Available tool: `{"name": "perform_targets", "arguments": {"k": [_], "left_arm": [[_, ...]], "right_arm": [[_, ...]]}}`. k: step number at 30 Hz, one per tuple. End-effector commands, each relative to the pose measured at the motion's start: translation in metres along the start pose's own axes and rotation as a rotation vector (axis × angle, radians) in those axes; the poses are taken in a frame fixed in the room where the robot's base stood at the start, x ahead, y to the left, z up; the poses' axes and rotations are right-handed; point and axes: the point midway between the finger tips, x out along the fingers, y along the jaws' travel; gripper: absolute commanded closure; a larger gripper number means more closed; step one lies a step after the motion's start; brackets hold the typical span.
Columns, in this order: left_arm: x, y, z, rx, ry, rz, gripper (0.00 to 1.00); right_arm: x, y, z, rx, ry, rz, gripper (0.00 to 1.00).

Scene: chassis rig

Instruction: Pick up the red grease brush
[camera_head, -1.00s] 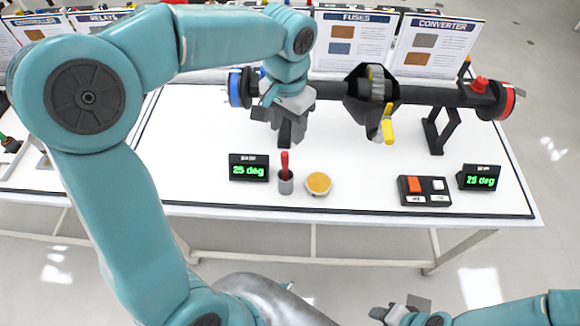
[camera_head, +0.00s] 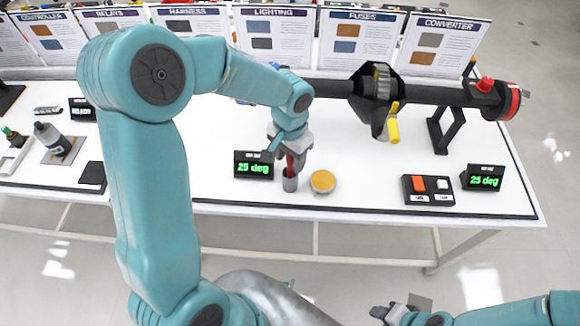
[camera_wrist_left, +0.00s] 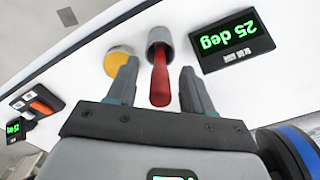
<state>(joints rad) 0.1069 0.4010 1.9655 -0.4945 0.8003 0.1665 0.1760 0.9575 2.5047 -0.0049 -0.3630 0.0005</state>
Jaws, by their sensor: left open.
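The red grease brush (camera_head: 291,165) stands in a small grey cup (camera_head: 290,183) near the front edge of the table. In the left wrist view the red handle (camera_wrist_left: 160,82) sticks out of the grey cup (camera_wrist_left: 159,38) toward the camera. My left gripper (camera_head: 288,160) is open, with its fingers around the upper handle. In the left wrist view its two fingers (camera_wrist_left: 158,82) lie on either side of the handle, with gaps showing. The brush's lower end is hidden in the cup. My right gripper (camera_head: 397,308) is at the bottom edge; its jaw state is unclear.
A round orange-topped tin (camera_head: 322,182) stands just right of the cup. A display reading 25 deg (camera_head: 253,165) is just left of it. A button box (camera_head: 427,190) and a second display (camera_head: 482,178) stand further right. A dark axle bar (camera_head: 440,92) spans behind.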

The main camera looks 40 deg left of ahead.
Motion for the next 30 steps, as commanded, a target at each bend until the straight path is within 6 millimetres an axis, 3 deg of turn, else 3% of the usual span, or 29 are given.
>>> {"name": "perform_targets", "arguments": {"k": [2, 7, 20, 26, 30], "left_arm": [[0.000, 0.000, 0.000, 0.000, 0.000, 0.000, 0.49], [-0.001, 0.000, 0.000, 0.000, 0.000, 0.000, 1.00], [-0.007, 0.000, -0.001, -0.001, 0.003, 0.000, 1.00], [-0.037, 0.000, -0.001, -0.001, 0.006, -0.001, 1.00], [-0.071, 0.000, -0.002, 0.000, 0.008, -0.001, 1.00]], "right_arm": [[0.000, 0.000, 0.000, 0.000, 0.000, 0.000, 0.57], [0.000, 0.000, 0.000, 0.000, 0.000, 0.000, 0.57], [0.000, 0.000, 0.000, 0.000, 0.000, 0.000, 0.57], [-0.001, 0.000, 0.000, 0.000, 0.000, 0.000, 0.57], [-0.002, -0.001, 0.000, 0.000, 0.000, 0.000, 0.57]]}}
